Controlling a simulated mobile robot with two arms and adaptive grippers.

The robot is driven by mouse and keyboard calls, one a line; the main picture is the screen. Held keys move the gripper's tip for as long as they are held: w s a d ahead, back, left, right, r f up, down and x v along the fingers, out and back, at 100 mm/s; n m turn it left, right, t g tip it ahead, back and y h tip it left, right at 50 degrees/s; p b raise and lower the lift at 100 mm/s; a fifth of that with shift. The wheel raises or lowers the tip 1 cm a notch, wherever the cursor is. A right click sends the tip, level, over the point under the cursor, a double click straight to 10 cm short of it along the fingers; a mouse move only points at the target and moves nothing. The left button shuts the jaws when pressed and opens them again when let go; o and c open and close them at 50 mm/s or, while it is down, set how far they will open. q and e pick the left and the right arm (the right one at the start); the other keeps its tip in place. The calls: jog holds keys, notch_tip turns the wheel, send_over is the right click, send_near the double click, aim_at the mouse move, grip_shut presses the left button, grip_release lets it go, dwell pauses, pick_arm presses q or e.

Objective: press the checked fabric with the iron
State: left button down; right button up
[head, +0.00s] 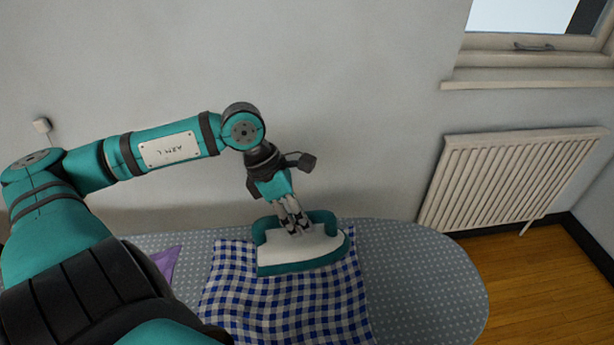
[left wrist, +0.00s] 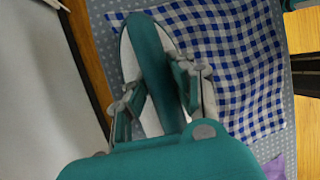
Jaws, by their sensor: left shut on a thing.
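The blue and white checked fabric (head: 290,304) lies on the grey dotted ironing board (head: 425,290). The teal and white iron (head: 305,252) is over the upper part of the fabric; I cannot tell whether its sole touches the cloth. My left gripper (head: 294,222) is shut on the iron's handle from above. In the left wrist view the fingers (left wrist: 155,92) straddle the teal handle of the iron (left wrist: 150,50), and the checked fabric (left wrist: 235,60) spreads to the right. My right gripper is in neither view.
A purple cloth (head: 166,262) lies on the board left of the checked fabric, partly hidden by my arm. The wall is close behind the board. A white radiator (head: 510,175) stands at the right. The board's rounded right end is clear, with wooden floor (head: 535,275) beyond.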

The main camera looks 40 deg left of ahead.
aim_at(268, 222)
pick_arm(q)
jog(key=shift+s+a+p, duration=0.4)
jog(key=shift+s+a, duration=0.1)
jog(key=shift+s, duration=0.05)
jog(key=shift+s+a+r+p, duration=0.1)
jog(key=shift+s+a+p, duration=0.3)
jog(key=shift+p, duration=0.3)
jog(key=shift+s+a, duration=0.45)
jog(key=shift+s, duration=0.05)
jog(key=shift+s+p, duration=0.1)
jog(key=shift+p, duration=0.3)
jog(key=shift+s+a, duration=0.15)
jog(key=shift+a, duration=0.05)
jog(key=shift+s+a+p, duration=0.45)
jog(key=shift+s+p, duration=0.05)
jog(key=shift+p, duration=0.2)
jog(key=s+a+p, duration=0.4)
jog(key=s+a, duration=0.4)
jog(key=s, duration=0.1)
jog(key=shift+s+a, duration=0.4)
